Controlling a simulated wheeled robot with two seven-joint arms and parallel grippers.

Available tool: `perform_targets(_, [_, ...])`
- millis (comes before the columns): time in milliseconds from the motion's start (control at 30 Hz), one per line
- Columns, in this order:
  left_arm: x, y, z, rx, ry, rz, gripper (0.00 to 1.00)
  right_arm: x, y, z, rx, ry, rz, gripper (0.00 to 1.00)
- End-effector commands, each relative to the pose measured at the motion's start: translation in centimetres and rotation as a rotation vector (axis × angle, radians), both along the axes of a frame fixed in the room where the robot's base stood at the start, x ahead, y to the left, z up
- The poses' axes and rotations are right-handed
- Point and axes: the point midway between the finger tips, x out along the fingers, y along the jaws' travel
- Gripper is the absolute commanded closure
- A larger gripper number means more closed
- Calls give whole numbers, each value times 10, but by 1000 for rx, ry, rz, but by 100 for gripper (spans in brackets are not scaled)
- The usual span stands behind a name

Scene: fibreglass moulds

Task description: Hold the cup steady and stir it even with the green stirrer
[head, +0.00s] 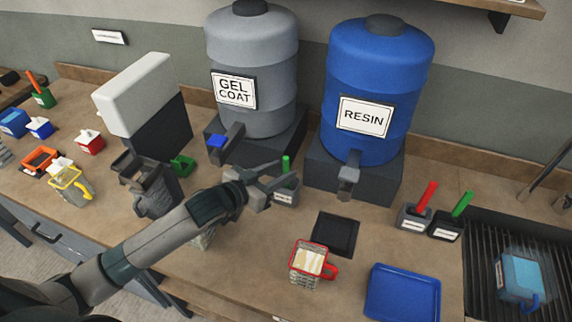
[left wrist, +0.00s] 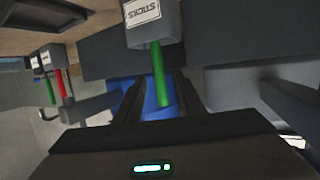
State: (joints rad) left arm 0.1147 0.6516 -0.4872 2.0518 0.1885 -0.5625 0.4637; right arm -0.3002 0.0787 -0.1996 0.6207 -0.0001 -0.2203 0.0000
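A cup with a red rim and handle (head: 328,270) stands on the bench at front centre, with streaky cream and tan contents (head: 312,257). A green stirrer (head: 285,163) stands in a small grey holder (head: 288,196) below the two drums. In the left wrist view the green stirrer (left wrist: 160,75) sticks out of the holder labelled STICKS (left wrist: 150,28). My left gripper (head: 289,168) is at the stirrer, fingers apart on either side of it; no firm contact shows. My right gripper is not in view.
A black square pad (head: 336,234) and a blue tray (head: 402,293) lie near the cup. Red (head: 427,196) and green (head: 462,205) sticks stand in holders at right, beside a sink grate. The gel coat (head: 252,60) and resin (head: 377,80) drums stand behind.

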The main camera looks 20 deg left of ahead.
Motion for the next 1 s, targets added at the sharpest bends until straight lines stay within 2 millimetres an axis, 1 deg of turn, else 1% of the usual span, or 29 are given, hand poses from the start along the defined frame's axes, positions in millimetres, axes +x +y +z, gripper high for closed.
perform_targets(33, [6, -3, 0, -2, 0, 1, 64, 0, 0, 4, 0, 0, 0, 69])
perform_targets(100, [13, -5, -2, -2, 0, 2, 64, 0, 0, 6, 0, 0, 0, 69])
perform_targets(233, [21, -10, -6, -2, 1, 0, 64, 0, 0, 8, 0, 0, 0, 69])
perform_targets(367, [24, -11, -8, -2, 1, 1, 64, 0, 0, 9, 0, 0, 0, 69])
perform_targets(633, [24, -11, -9, -1, 0, 0, 64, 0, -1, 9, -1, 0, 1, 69])
perform_targets(667, [24, -11, -9, -1, 0, 0, 69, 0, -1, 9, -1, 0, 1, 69])
perform_targets(700, [24, -11, -9, -1, 0, 0, 79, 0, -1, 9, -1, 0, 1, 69])
perform_targets(800, [24, -11, -9, -1, 0, 0, 100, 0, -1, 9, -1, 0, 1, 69])
perform_targets(1000, [24, -11, -7, -1, 0, 0, 100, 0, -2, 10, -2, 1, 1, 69])
